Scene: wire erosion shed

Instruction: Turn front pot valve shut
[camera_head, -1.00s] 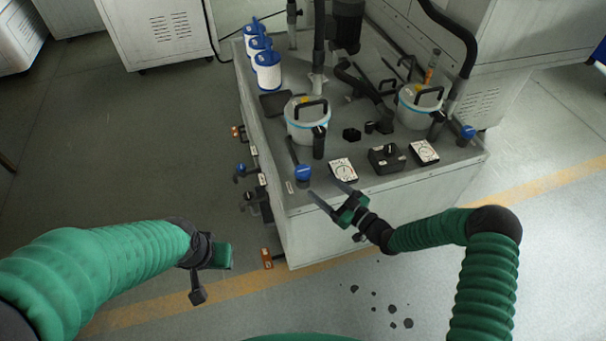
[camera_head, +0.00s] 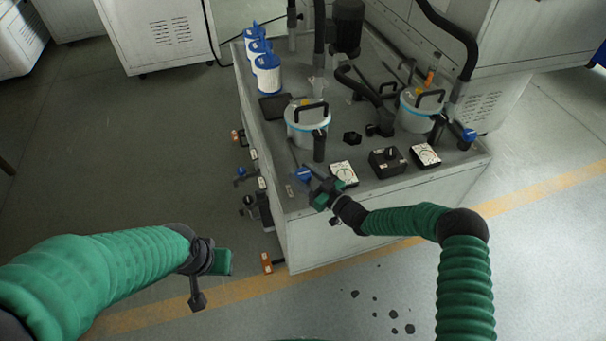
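The front pot (camera_head: 306,128), a light pot with a blue band and a black handle, stands near the front left of the grey bench. A blue valve handle (camera_head: 302,174) is at the bench's front left corner, below this pot. My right gripper (camera_head: 309,175) is at this blue handle, its fingers reaching up and left beside it. The fingertips overlap the handle in the picture, so I cannot tell whether they touch or grip it. My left gripper (camera_head: 197,294) hangs over the floor left of the bench, away from the valve; its finger gap is not clear.
A second pot (camera_head: 419,112) and another blue valve handle (camera_head: 468,135) are on the bench's right. White gauges (camera_head: 343,173) and a black switch box (camera_head: 387,162) line the front edge. Blue-topped canisters (camera_head: 267,75) stand at the back left. Fittings stick out from the left side.

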